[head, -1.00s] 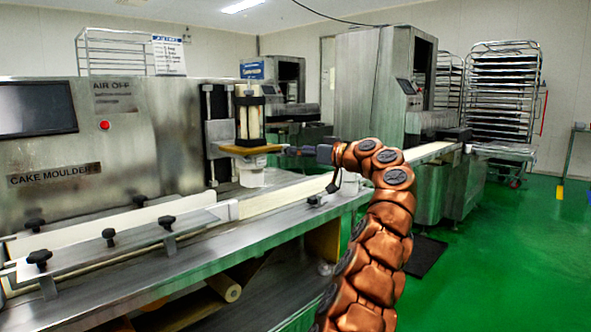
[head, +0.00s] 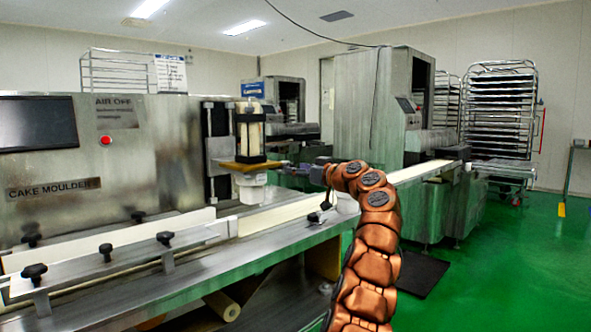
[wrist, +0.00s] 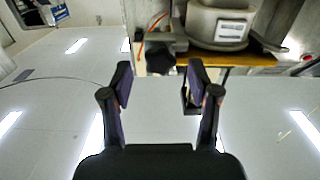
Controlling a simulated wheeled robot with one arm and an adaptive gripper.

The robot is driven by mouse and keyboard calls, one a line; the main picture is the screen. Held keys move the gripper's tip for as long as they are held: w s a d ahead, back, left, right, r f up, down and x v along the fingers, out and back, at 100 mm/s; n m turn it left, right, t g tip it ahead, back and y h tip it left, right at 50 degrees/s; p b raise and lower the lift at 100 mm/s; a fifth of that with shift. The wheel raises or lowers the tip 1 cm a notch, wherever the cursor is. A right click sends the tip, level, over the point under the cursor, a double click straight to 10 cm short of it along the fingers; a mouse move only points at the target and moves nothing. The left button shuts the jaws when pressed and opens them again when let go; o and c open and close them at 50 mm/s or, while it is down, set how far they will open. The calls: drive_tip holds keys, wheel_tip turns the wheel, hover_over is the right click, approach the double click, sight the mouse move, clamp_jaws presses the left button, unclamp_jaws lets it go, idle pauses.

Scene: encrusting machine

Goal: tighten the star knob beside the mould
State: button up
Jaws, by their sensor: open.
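In the wrist view, which looks upside down, a dark star knob (wrist: 160,60) sits on a grey bracket beside the pale mould (wrist: 222,25) with a white label. My gripper (wrist: 160,76) is open, with one finger on each side of the knob. I cannot tell whether either finger touches it. In the head view the mould (head: 250,187) hangs under a yellow-brown plate (head: 245,164) at the end of the cake moulder. My gripper (head: 293,170) is just right of the plate, small and dark. The star knob cannot be made out there.
The steel cake moulder (head: 90,150) stands at the left. Several black knobs (head: 165,238) line the guide rail in front. A pale conveyor belt (head: 280,213) runs under the mould. A tray rack (head: 500,110) stands at the back right. Green floor (head: 500,260) is clear at the right.

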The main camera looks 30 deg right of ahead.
drive_tip(key=shift+w+a, duration=0.2)
drive_tip(key=shift+w, duration=0.45)
drive_tip(key=shift+c, duration=0.2)
drive_tip(key=c, duration=1.1)
